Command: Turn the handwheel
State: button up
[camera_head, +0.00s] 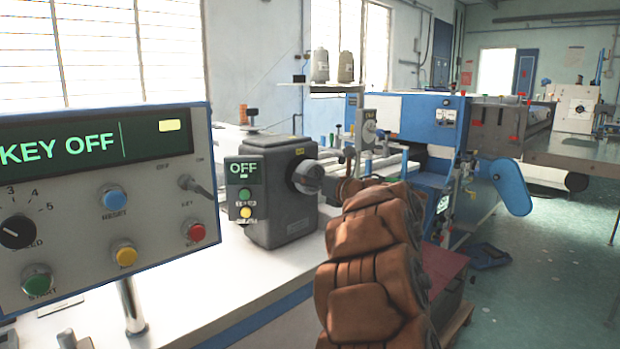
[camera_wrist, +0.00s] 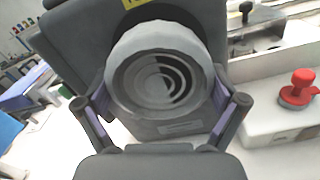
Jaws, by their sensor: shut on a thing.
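The handwheel (camera_head: 306,177) is a dark round knob on the right side of a grey sewing machine head (camera_head: 283,212) in the head view. In the wrist view the handwheel (camera_wrist: 158,80) fills the middle, a grey disc with concentric rings on its face. My gripper (camera_wrist: 160,103) has one finger on each side of the handwheel and is shut on it.
A control panel (camera_head: 105,215) reading KEY OFF stands at the left; the small display (camera_head: 243,170) on the machine reads OFF. A white table (camera_head: 200,295) lies below. A red knob (camera_wrist: 298,88) is right of the wheel. A blue machine (camera_head: 425,120) stands behind.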

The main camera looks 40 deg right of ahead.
jog(key=m+p, duration=0.1)
jog(key=m, duration=0.1)
jog(key=m+p, duration=0.1)
jog(key=m, duration=0.1)
jog(key=m+p, duration=0.2)
jog(key=shift+a+r, duration=0.1)
jog(key=shift+r, duration=0.3)
jog(key=m+p, duration=0.2)
jog(key=m, duration=0.1)
jog(key=m+p, duration=0.3)
jog(key=shift+r+m, duration=0.2)
jog(key=shift+m, duration=0.2)
jog(key=m+p, duration=0.6)
jog(key=shift+r+p, duration=0.1)
jog(key=shift+p, duration=0.25)
jog(key=m+p, duration=0.4)
jog(key=m, duration=0.1)
jog(key=shift+m+p, duration=0.7)
jog(key=shift+p, duration=0.1)
jog(key=shift+f, duration=0.2)
jog(key=o, duration=0.8)
jog(key=shift+c, duration=0.2)
